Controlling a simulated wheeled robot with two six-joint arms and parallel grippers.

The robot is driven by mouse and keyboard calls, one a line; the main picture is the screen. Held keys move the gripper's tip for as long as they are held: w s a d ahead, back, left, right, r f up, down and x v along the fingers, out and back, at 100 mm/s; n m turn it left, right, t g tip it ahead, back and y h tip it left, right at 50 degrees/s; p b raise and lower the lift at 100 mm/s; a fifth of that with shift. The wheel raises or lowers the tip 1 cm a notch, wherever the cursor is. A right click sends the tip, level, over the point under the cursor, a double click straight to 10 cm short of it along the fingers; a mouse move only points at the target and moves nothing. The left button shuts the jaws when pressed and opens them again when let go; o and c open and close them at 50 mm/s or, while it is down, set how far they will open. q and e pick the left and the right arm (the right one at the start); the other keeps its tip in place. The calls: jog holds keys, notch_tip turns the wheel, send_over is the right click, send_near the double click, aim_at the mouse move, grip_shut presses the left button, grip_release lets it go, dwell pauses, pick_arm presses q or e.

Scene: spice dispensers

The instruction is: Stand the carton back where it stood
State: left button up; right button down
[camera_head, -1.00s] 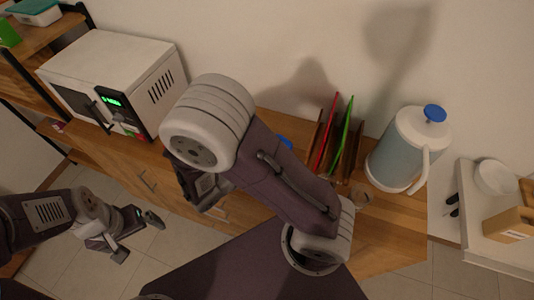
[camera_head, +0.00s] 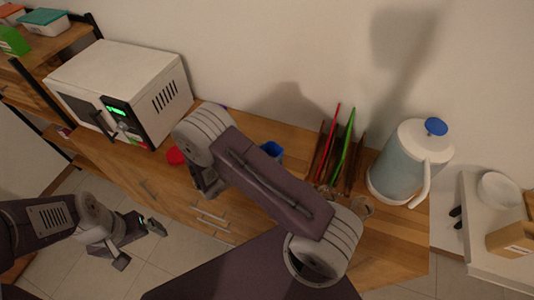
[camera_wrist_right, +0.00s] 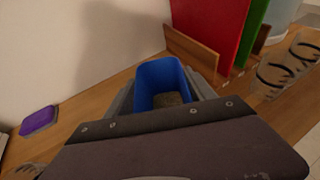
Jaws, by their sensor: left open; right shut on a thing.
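A blue open-topped carton (camera_wrist_right: 163,82) is between the grey fingers of my right gripper (camera_wrist_right: 165,92) in the right wrist view, which are shut on it. Something brownish shows inside it. In the head view the carton (camera_head: 272,150) shows behind my right arm, above the wooden counter and left of the rack. I cannot tell whether the carton's base touches the counter. My left gripper (camera_head: 138,243) is open and empty, low at the left, in front of the cabinet.
A rack with red and green boards (camera_head: 340,150) stands right of the carton, with a white-blue jug (camera_head: 411,163) beyond. A glass (camera_head: 362,206) stands near the rack. A microwave (camera_head: 125,90) is at left. A purple item (camera_wrist_right: 39,120) lies near the wall; counter between is clear.

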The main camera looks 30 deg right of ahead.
jog(key=shift+f, duration=0.1)
jog(key=shift+f, duration=0.15)
jog(key=shift+c, duration=1.6)
grip_release()
jog(key=shift+r, duration=0.25)
jog(key=b+v, duration=0.2)
jog(key=v, duration=1)
jog(key=shift+s, duration=0.1)
